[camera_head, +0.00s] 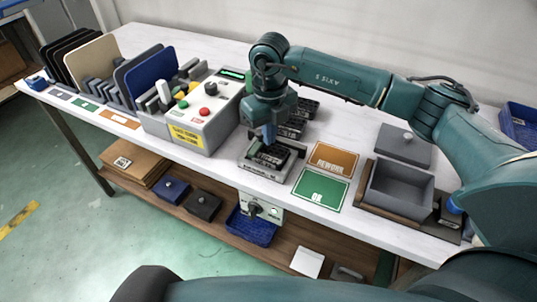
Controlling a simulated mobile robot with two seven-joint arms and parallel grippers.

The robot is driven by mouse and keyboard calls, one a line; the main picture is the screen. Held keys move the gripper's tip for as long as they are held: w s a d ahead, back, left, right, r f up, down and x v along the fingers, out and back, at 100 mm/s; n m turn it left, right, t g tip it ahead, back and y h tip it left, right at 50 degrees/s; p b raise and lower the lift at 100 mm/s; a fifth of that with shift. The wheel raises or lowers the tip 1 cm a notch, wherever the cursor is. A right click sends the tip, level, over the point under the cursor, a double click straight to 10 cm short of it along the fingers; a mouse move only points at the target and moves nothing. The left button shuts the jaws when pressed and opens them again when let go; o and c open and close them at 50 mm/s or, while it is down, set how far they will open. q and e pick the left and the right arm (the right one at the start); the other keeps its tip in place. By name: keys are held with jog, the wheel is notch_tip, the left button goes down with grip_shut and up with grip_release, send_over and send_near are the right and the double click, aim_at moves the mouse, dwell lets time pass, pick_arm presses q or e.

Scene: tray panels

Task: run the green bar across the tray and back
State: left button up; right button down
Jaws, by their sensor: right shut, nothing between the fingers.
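My right gripper (269,136) points down, shut and empty, over a small dark tray (270,157) in a grey fixture (258,168) at the front edge of the table. Its fingertips are at or just above the tray; I cannot tell whether they touch. My left gripper is out of view.
Several dark trays (306,107) stand behind the gripper. An orange REWORK mat (334,158) and green OK mat (321,188) lie to the right, before an open grey box (399,188) and its lid (404,146). Upright panels (146,73) stand in racks at left.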

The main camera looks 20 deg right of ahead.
jog(key=shift+w+a+b, duration=0.5)
jog(key=shift+w+a, duration=0.8)
jog(key=shift+w, duration=0.25)
jog(key=shift+s+d, duration=0.1)
jog(key=shift+s, duration=0.05)
jog(key=shift+s+d, duration=0.15)
jog(key=shift+s, duration=0.1)
jog(key=shift+r+p, duration=2.45)
jog(key=shift+r, duration=1.1)
